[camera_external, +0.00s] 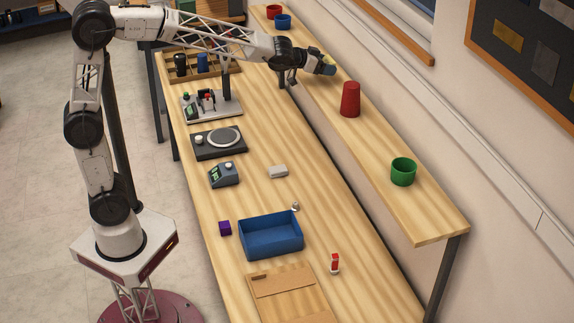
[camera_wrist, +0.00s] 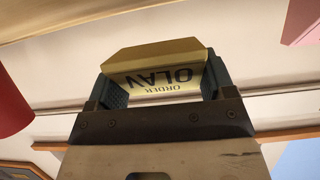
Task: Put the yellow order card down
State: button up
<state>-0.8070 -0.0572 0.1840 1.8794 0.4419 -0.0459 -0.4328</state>
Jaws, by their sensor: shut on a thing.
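The yellow order card (camera_wrist: 165,70) is between the two fingers of my gripper (camera_wrist: 165,82) in the wrist view. Its face reads "ORDER" and "OLAV", upside down in this view. My gripper is shut on it. In the external view my gripper (camera_external: 328,68) is over or beside the narrow raised shelf along the wall, and only a small yellow bit of the card (camera_external: 328,59) shows. I cannot tell from these views whether the card touches the shelf.
The raised shelf (camera_external: 435,225) holds an upside-down red cup (camera_external: 350,100) near my gripper, a green cup (camera_external: 403,172), and red and blue cups at the far end. The lower bench holds a blue bin (camera_external: 270,235) and several small devices. Shelf room is free between the cups.

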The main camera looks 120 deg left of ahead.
jog(key=shift+f, duration=1.4)
jog(key=shift+f, duration=0.2)
jog(key=o, duration=0.9)
jog(key=shift+v, duration=3.95)
jog(key=shift+w+d, duration=0.1)
